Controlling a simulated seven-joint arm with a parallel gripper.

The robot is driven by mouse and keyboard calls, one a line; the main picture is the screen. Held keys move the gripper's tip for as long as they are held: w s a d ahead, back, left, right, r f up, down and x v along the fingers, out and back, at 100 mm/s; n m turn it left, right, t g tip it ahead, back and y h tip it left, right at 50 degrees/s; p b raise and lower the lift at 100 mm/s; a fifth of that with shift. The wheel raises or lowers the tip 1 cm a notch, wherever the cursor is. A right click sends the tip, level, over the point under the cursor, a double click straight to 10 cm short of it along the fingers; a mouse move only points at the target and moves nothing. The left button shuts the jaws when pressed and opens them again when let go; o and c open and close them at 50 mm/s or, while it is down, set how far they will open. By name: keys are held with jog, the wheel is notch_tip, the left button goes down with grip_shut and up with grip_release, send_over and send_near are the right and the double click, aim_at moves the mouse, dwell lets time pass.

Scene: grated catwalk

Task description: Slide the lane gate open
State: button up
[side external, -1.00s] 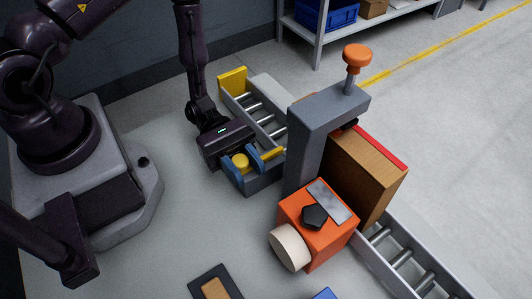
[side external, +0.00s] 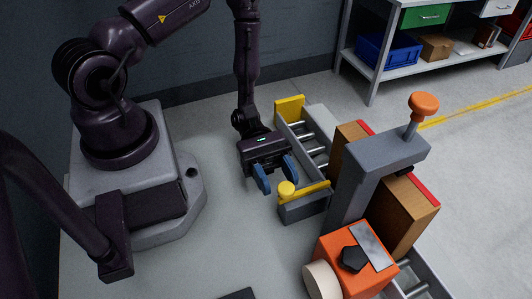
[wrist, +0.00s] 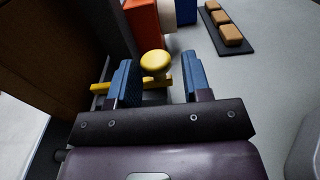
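The lane gate is a yellow bar (side external: 306,193) with a round yellow knob (side external: 287,189) at its left end. It crosses the near end of a grey roller lane (side external: 312,150). My gripper (side external: 276,184) is open, its two blue fingers pointing down beside the knob, behind and left of it in the side view. In the wrist view, the knob (wrist: 155,62) appears between the fingertips, a little beyond them, with gaps on both sides. The bar (wrist: 99,89) shows partly there, the fingers covering some of it. Contact is not visible.
A grey arch (side external: 378,155) with an orange knob (side external: 423,106) stands right of the gate, over a brown box-like piece (side external: 412,215) with red edges. An orange block (side external: 340,255) stands in front. A black tray (wrist: 240,45) holds tan blocks. The floor left is clear.

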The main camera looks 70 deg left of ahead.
jog(key=a, duration=0.8)
jog(key=shift+a, duration=0.3)
dwell(4.7)
jog(key=shift+s+f, duration=0.1)
jog(key=s+m+g+y, duration=0.1)
jog(key=s+m+g, duration=0.1)
jog(key=shift+s+a+g+y, duration=0.15)
jog(key=shift+s+g+y, duration=0.15)
jog(key=shift+s+g, duration=0.1)
jog(key=a+r+m+g+y, duration=0.1)
jog(key=a+r+m+y, duration=0.4)
jog(key=r+m+y, duration=0.55)
notch_tip(320, 180, up, 17)
jog(key=s+d+m+t+y, duration=0.1)
jog(key=d+m+t+y, duration=0.1)
jog(key=m+t+y, duration=0.3)
jog(key=t+y, duration=0.1)
jog(key=t, duration=0.3)
jog(key=shift+s, duration=0.15)
